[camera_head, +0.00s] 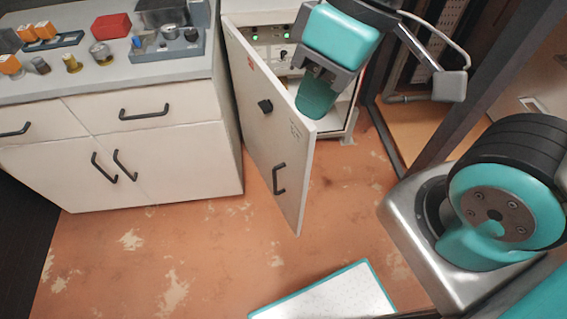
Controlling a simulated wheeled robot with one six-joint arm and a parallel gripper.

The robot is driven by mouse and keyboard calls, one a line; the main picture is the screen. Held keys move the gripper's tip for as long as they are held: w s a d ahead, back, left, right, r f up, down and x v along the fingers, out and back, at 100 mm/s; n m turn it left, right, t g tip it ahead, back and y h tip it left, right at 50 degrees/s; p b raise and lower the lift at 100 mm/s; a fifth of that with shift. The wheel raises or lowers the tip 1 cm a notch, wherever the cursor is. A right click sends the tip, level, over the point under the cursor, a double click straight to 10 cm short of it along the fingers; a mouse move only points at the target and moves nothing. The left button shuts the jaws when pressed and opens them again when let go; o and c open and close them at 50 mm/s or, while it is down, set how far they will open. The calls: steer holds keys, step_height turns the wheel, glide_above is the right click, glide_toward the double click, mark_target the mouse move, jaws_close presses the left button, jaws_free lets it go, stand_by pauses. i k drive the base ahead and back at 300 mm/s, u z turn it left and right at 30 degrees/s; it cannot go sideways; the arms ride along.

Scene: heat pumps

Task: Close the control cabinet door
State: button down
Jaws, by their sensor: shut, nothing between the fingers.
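The control cabinet door (272,140) is white, with a black handle and a black latch on its outer face. It stands open, swung out toward me from its left side. Behind it, the control cabinet (347,113) shows a panel with green lights; part of its inside is hidden by the door and my arm. My gripper (318,95) is at the inner side of the door, close to its upper free edge. Its fingers are shut with nothing between them. I cannot tell whether it touches the door.
A white counter (190,155) with drawers and black handles stands to the left, close to the door. Small parts and a red box (111,26) lie on top. A dark frame post (480,90) rises on the right. The worn orange floor (200,250) before the door is clear.

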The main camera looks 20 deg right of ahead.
mark_target(280, 143)
steer(key=k, duration=0.4)
steer(key=u, duration=1.15)
steer(key=i, duration=0.8)
steer(key=z, duration=1.7)
